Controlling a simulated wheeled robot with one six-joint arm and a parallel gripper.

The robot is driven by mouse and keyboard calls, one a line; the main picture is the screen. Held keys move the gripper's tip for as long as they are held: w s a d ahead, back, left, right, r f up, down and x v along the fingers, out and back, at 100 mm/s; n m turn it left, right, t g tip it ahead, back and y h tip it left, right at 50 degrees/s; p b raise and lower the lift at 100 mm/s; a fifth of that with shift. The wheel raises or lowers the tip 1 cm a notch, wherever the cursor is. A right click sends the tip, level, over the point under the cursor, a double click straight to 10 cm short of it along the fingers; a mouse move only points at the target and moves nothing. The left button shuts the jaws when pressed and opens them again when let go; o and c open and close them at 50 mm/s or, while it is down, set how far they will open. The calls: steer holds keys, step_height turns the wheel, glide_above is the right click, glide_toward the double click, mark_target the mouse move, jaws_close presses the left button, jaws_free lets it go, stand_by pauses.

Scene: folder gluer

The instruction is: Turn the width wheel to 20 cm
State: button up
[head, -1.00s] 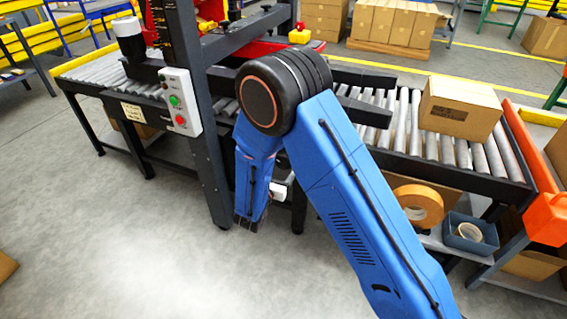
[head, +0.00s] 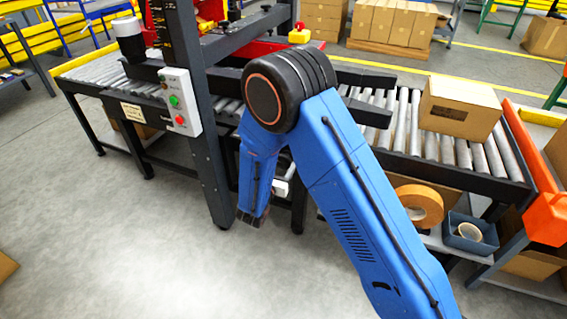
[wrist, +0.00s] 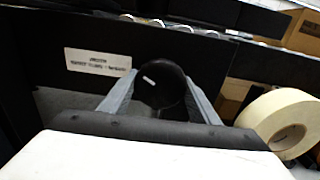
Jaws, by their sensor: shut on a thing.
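In the wrist view, a round black knob with a short white mark (wrist: 163,85) sits between the two grey fingers of my gripper (wrist: 160,98). I take it to be the width wheel. The fingers are shut on its sides. In the head view, the wheel is hidden by my blue arm, and the end of my arm (head: 252,216) points down in front of the machine's side.
A white label (wrist: 98,62) is on the dark panel behind the knob. A tape roll (wrist: 279,122) is to the right in the wrist view. A control box (head: 180,102) is on the post, and a carton (head: 460,108) rests on the roller conveyor (head: 408,125).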

steer(key=n, duration=0.4)
steer(key=shift+n, duration=0.4)
steer(key=n, duration=0.4)
steer(key=shift+n, duration=0.3)
steer(key=n, duration=0.4)
steer(key=shift+s+d+r, duration=0.1)
steer(key=shift+n, duration=2.1)
steer(key=o, duration=1.1)
steer(key=shift+c, duration=0.2)
steer(key=shift+s, duration=0.1)
